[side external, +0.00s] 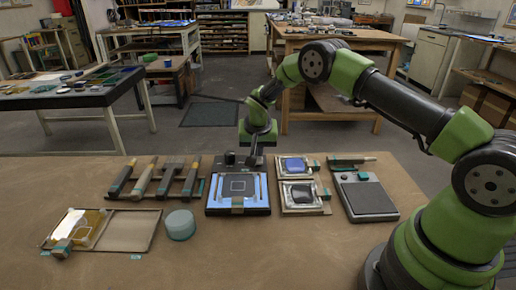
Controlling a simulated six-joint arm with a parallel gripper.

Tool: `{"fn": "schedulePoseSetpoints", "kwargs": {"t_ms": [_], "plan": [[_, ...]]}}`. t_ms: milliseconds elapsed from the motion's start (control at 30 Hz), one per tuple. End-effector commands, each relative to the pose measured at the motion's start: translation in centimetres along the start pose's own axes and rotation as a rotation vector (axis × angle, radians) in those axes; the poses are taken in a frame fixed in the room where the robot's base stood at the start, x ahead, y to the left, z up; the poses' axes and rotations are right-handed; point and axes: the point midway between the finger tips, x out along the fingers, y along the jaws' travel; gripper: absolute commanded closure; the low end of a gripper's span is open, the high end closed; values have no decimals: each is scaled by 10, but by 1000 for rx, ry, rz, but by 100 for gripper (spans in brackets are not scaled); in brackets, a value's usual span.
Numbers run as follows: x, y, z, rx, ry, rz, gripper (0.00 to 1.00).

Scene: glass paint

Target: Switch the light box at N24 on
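A dark, flat box with a pale blue panel (217,187) lies in the middle of the table; it looks like the light box. A square outline shows on its panel, and a small tan piece is at its front edge. I cannot tell whether the panel glows or only looks bright. No N24 label is readable. My gripper (257,162) points down at the back right edge of this box, beside a small dark block (230,158). Its fingers are small and dark, so I cannot tell whether they are open or touch the box.
Several handled tools (143,180) lie in a rack on the left. A framed tray (128,231) and a teal round container (180,225) are at front left.

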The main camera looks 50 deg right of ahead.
Motion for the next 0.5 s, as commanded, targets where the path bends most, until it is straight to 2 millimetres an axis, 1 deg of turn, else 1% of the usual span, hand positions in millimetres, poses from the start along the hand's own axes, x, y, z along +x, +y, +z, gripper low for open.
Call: {"fn": "schedulePoseSetpoints", "kwargs": {"t_ms": [33, 200, 500], "plan": [[3, 2, 2, -2, -6, 4, 100], [3, 2, 4, -3, -9, 7, 100], [-3, 2, 17, -3, -14, 10, 100]]}}
